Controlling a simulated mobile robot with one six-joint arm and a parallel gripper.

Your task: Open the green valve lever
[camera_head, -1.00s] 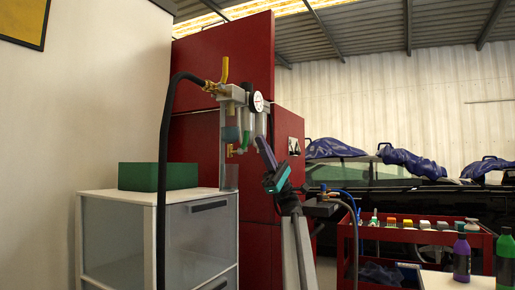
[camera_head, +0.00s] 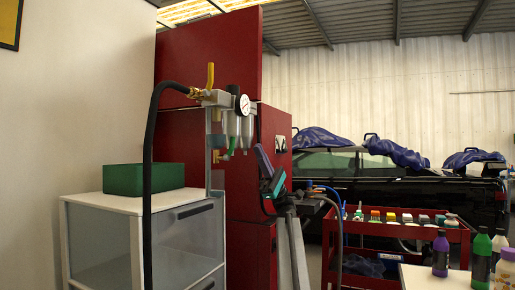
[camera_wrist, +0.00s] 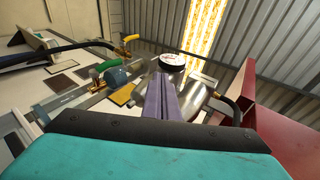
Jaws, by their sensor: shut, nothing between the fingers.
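The green valve lever (camera_wrist: 107,66) shows in the wrist view, to the left of my gripper, above a blue-grey rounded part. In the head view a small green piece (camera_head: 231,147), probably the same lever, hangs below the air filter unit. A yellow lever (camera_head: 211,75) stands upright on top of that unit, and it also shows in the wrist view (camera_wrist: 130,38). My gripper (camera_head: 262,157) is shut and empty, its purple fingers pointing up, right of the unit. In the wrist view its fingers (camera_wrist: 167,88) are together and apart from the green lever.
A white drawer cabinet (camera_head: 180,220) carries a green box (camera_head: 143,179). A red panel (camera_head: 213,50) stands behind. A red cart (camera_head: 400,232) with bottles is at right, before a black car (camera_head: 400,190).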

